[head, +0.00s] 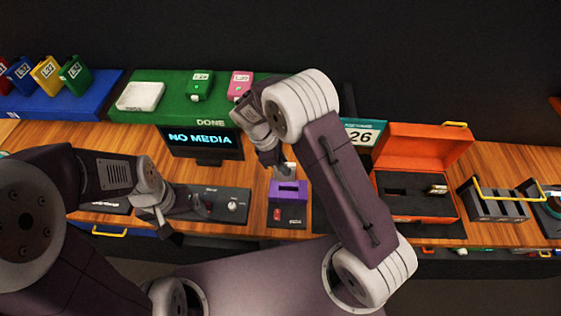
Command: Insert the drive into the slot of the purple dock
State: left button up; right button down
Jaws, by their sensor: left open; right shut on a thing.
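The purple dock (289,191) sits on a dark base plate in the middle of the table, with a dark slot in its top face. My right gripper (286,168) is just above and behind the dock, shut on the drive. Only a small pale part of the drive (291,167) shows; the fingers hide the rest, and I cannot tell whether it touches the slot. My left gripper (180,220) is open and empty, over the front of the dark control panel (232,195) left of the dock.
A monitor (205,140) reading "NO MEDIA" stands behind the panel. A green "DONE" platform (180,112) holds several items. An open orange case (420,150), a grey rack (500,207) with a yellow handle and a calendar (362,133) stand to the right.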

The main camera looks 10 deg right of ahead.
jog(key=shift+s+d+r, duration=0.2)
jog(key=shift+d+r, duration=0.1)
jog(key=shift+r, duration=0.05)
jog(key=shift+s+d+f, duration=0.1)
jog(key=shift+s+d, duration=0.1)
jog(key=shift+d, duration=0.7)
jog(key=shift+d+f, duration=0.1)
jog(key=shift+d, duration=0.05)
jog(key=shift+w+a+f+b, duration=0.2)
jog(key=shift+a+f+b, duration=0.5)
jog(key=shift+f+b, duration=0.5)
jog(key=shift+f, duration=0.05)
jog(key=b+x, duration=0.2)
jog(key=shift+f, duration=0.5)
jog(key=shift+a+f, duration=0.2)
jog(key=shift+f, duration=0.05)
pick_arm(q)
jog(key=f, duration=0.1)
jog(key=d+f, duration=0.1)
jog(key=f, duration=0.1)
jog(key=shift+s+d+f, duration=0.2)
jog(key=shift+d+f, duration=0.1)
jog(key=shift+f, duration=0.1)
